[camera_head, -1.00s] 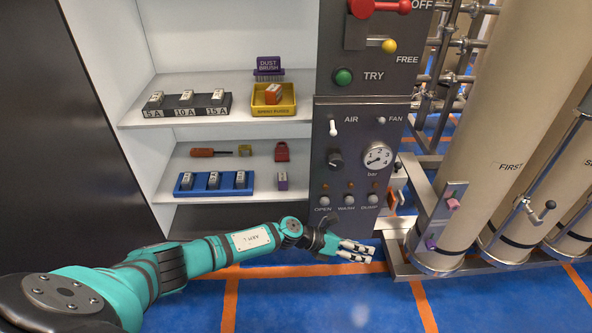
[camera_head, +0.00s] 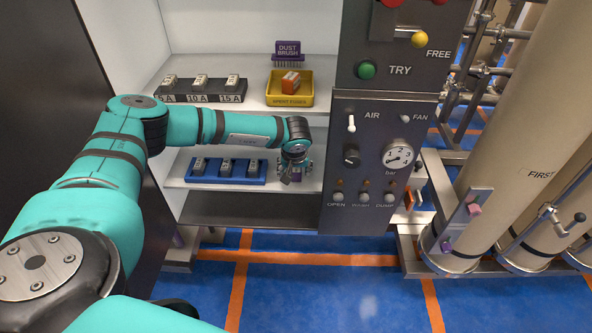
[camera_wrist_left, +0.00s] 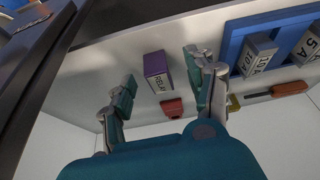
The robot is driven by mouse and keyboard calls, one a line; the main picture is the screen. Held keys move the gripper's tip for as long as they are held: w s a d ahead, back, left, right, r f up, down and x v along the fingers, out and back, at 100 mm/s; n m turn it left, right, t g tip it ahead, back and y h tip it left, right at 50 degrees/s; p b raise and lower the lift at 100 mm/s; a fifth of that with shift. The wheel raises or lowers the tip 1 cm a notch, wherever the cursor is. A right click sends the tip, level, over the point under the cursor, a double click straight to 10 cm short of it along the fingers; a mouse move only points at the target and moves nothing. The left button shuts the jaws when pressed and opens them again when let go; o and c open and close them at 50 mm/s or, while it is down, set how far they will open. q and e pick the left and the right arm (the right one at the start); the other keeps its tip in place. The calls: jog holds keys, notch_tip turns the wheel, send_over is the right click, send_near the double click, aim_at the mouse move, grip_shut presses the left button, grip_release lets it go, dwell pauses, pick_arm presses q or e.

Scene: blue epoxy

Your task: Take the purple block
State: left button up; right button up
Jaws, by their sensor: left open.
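A small purple block (camera_wrist_left: 158,68) with a pale "RELAY" label stands on the lower shelf. In the head view the block (camera_head: 297,174) is partly hidden behind my left gripper (camera_head: 291,174). In the left wrist view the open left gripper (camera_wrist_left: 160,72) has a finger on each side of the block, with clear gaps; I cannot tell how far the tips are from it in depth. My right gripper does not show.
A blue fuse rack (camera_head: 226,181) stands left of the block. A red object (camera_wrist_left: 172,107) and a screwdriver (camera_wrist_left: 276,91) lie deeper on the shelf. A yellow bin (camera_head: 290,99) stands on the shelf above. The control panel (camera_head: 380,215) borders the shelf on the right.

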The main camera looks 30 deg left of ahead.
aim_at(296, 172)
pick_arm(q)
jog(key=x, duration=0.3)
jog(key=shift+w+d, duration=0.2)
jog(key=shift+d, duration=0.05)
jog(key=shift+w+f, duration=0.15)
jog(key=shift+f, duration=0.05)
jog(key=shift+r, duration=0.15)
jog(key=shift+c, duration=1.7)
jog(key=shift+a, duration=0.1)
jog(key=c, duration=0.5)
grip_shut()
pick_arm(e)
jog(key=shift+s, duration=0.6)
